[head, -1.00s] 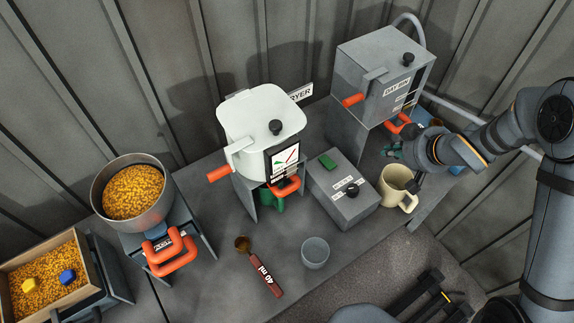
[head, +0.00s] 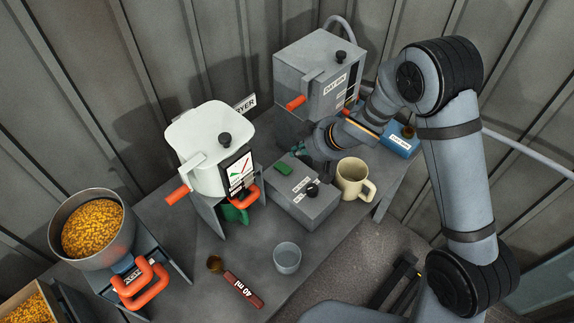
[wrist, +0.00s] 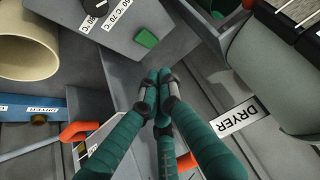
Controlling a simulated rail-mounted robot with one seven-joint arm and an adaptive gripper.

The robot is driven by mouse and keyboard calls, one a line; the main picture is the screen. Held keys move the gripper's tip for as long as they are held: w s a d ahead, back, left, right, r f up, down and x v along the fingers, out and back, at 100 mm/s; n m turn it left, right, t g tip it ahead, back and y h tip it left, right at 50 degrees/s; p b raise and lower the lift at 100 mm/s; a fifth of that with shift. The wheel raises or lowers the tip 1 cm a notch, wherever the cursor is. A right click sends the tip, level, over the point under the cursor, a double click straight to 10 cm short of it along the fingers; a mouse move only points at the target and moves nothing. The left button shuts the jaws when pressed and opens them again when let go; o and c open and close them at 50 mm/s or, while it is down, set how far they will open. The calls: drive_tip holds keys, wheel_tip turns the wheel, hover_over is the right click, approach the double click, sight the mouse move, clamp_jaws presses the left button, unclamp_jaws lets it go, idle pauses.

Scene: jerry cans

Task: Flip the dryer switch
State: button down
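A blue box (head: 388,142) with a white label stands at the right end of the table, behind the mug. A small dark brown knob or switch (head: 408,131) sits on it.
The grey control box has a green button (head: 284,169) and a black dial (head: 312,190). A cream mug (head: 351,178) stands between it and the blue box. The white dryer (head: 205,150) is at left, the grey day bin (head: 315,80) behind. A clear cup (head: 287,258) stands in front.

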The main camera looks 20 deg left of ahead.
hover_over(285, 171)
drive_tip(key=f, duration=0.6)
drive_tip(key=shift+d, duration=0.2)
wheel_tip(285, 171, down, 2)
drive_tip(key=shift+f, duration=0.25)
drive_tip(key=shift+s+d+f, duration=0.1)
drive_tip(key=shift+d+f, duration=0.05)
drive_tip(key=shift+f, duration=0.65)
drive_tip(key=f+b, duration=0.1)
drive_tip(key=b, duration=0.1)
drive_tip(key=shift+s+d+f+b, duration=0.15)
drive_tip(key=shift+d+f+b, duration=0.15)
drive_tip(key=shift+f+b, duration=0.1)
drive_tip(key=shift+r+p, duration=0.4)
drive_tip(key=shift+p, duration=0.05)
drive_tip(key=shift+a, duration=0.1)
